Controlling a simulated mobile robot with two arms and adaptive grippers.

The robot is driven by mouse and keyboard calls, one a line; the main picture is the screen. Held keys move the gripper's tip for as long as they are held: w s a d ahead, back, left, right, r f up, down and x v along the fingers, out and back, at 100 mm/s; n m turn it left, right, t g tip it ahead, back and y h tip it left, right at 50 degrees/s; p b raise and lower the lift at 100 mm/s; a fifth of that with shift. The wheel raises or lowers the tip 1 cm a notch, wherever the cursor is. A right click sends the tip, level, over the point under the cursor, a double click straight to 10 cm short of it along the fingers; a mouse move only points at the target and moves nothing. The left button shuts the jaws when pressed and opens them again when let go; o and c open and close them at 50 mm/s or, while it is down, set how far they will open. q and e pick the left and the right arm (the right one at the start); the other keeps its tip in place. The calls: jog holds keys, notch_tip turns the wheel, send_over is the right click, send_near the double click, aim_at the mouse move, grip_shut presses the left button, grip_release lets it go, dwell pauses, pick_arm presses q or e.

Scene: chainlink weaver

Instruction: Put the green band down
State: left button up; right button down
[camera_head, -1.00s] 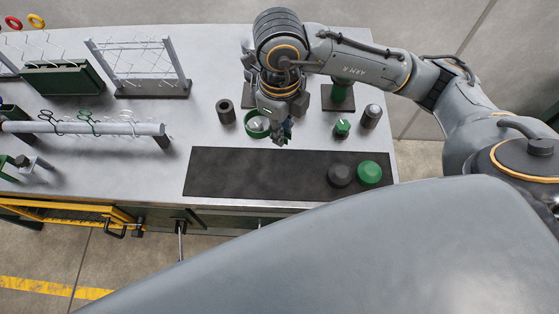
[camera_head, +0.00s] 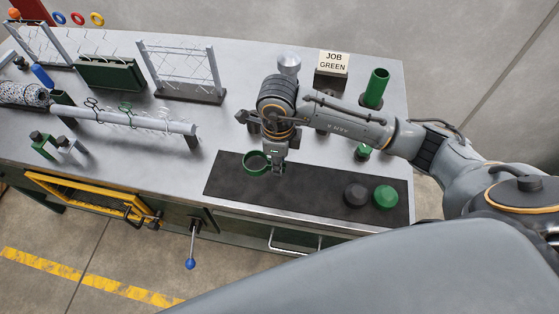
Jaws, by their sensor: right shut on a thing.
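The green band (camera_head: 257,173), an open ring, is at the back-left part of the dark mat (camera_head: 312,192). My right gripper (camera_head: 277,168) is shut on the band's right side, with its fingers pointing down. I cannot tell whether the band touches the mat or is a little above it. My left gripper is not in view.
A black knob (camera_head: 355,194) and a green knob (camera_head: 385,196) sit at the mat's right end. A green tube (camera_head: 376,88) and a "JOB GREEN" sign (camera_head: 333,64) stand behind. A wire rack (camera_head: 182,72) and a horizontal bar (camera_head: 130,119) are left. The mat's middle is clear.

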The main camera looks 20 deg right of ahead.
jog(key=shift+w+d+f, duration=0.2)
jog(key=shift+w+f, duration=0.3)
jog(key=shift+f, duration=0.15)
jog(key=shift+w+d+f, duration=0.2)
jog(key=shift+w+f, duration=0.3)
jog(key=shift+f, duration=0.1)
jog(key=f+p, duration=0.2)
jog(key=f, duration=0.1)
jog(key=shift+w+d, duration=0.1)
jog(key=shift+w, duration=0.1)
jog(key=shift+f, duration=0.25)
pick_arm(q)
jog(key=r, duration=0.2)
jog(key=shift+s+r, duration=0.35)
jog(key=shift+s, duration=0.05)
pick_arm(e)
jog(key=shift+f, duration=0.1)
jog(key=shift+f, duration=0.15)
jog(key=c, duration=1.3)
grip_release()
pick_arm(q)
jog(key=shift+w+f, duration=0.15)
